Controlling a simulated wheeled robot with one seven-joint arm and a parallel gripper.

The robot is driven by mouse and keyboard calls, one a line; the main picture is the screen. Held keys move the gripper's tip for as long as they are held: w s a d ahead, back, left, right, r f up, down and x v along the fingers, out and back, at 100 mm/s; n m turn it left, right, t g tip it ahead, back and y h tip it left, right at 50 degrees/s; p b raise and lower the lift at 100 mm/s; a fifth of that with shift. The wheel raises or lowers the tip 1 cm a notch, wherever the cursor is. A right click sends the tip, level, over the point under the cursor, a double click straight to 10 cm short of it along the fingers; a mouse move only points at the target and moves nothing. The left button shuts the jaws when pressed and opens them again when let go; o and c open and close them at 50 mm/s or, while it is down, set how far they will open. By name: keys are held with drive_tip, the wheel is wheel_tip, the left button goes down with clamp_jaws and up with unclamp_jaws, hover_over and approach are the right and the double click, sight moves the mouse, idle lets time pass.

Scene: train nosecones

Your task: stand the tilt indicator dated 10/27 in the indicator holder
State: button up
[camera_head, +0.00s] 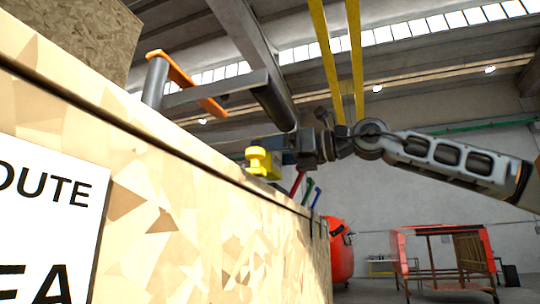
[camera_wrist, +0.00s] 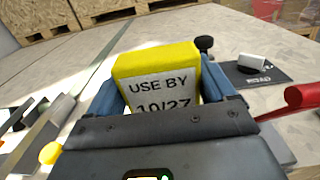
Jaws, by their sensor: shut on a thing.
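The yellow tilt indicator (camera_wrist: 155,62) fills the middle of the wrist view, with a pale label reading "USE BY 10/27". My gripper (camera_wrist: 170,92) is shut on it, with a blue finger at each side. In the head view the yellow indicator (camera_head: 262,163) shows at the end of my gripper (camera_head: 284,158), just above the far top edge of the wooden crate. Its lower part is hidden by the gripper in the wrist view. I cannot clearly identify the indicator holder in either view.
The large wooden crate (camera_head: 170,190) fills the head view's left side. Red (camera_head: 297,183), green (camera_head: 308,190) and blue (camera_head: 316,197) handles rise past its edge. In the wrist view, a white piece (camera_wrist: 252,62) rests on a black mat (camera_wrist: 280,74), and a red handle (camera_wrist: 305,97) is right.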

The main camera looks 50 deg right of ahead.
sight(277, 176)
drive_tip(key=shift+f+b, duration=2.65)
drive_tip(key=shift+b, duration=0.45)
drive_tip(key=shift+s, duration=0.1)
drive_tip(key=o, duration=0.9)
drive_tip(key=shift+s+d, duration=0.1)
drive_tip(key=b+v, duration=0.1)
drive_tip(key=v, duration=0.6)
drive_tip(key=shift+s+d, duration=0.1)
drive_tip(key=shift+s, duration=0.15)
